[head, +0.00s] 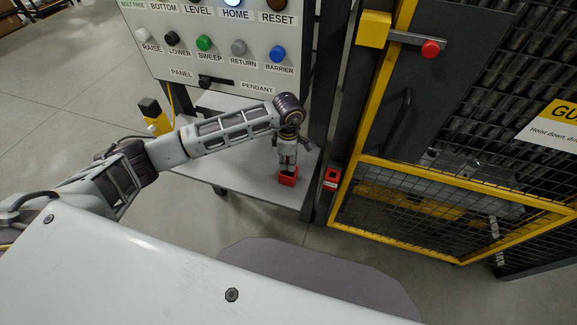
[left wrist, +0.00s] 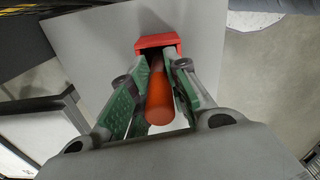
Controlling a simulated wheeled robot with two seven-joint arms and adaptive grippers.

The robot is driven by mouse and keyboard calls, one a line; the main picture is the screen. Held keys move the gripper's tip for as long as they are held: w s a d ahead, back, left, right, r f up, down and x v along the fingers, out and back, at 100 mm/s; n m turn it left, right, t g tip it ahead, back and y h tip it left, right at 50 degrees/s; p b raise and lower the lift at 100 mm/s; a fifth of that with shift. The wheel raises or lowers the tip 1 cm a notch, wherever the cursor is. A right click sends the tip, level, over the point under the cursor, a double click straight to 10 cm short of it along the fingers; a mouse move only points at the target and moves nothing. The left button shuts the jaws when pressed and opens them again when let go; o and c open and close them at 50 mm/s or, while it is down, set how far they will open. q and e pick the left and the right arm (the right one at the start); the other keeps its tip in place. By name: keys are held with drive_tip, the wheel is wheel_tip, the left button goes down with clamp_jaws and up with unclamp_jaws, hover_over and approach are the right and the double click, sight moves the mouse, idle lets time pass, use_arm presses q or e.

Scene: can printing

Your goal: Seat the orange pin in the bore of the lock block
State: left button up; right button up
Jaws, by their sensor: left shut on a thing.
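My left gripper (head: 287,165) points down over the right end of the grey shelf. In the left wrist view its green-padded fingers (left wrist: 158,100) are shut on the orange pin (left wrist: 160,97). The pin's far end reaches toward a red holder (head: 287,178), which stands on the shelf directly below the fingers. The holder also shows in the wrist view (left wrist: 157,41). I cannot tell how deep the pin sits in it. A second red block with a dark opening, which looks like the lock block (head: 331,179), is on the post right of the shelf. My right gripper is not in view.
A button panel (head: 220,45) stands behind the shelf (head: 240,175). A yellow-framed mesh guard (head: 450,200) with a red knob (head: 430,49) stands at the right. A yellow-and-black item (head: 154,115) is at the shelf's left. A narrow gap separates shelf and post.

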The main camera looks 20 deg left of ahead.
use_arm(q)
clamp_jaws()
drive_tip(key=shift+r, duration=0.15)
drive_tip(key=shift+r, duration=0.5)
drive_tip(key=shift+r+b, duration=1)
drive_tip(key=shift+r, duration=3.35)
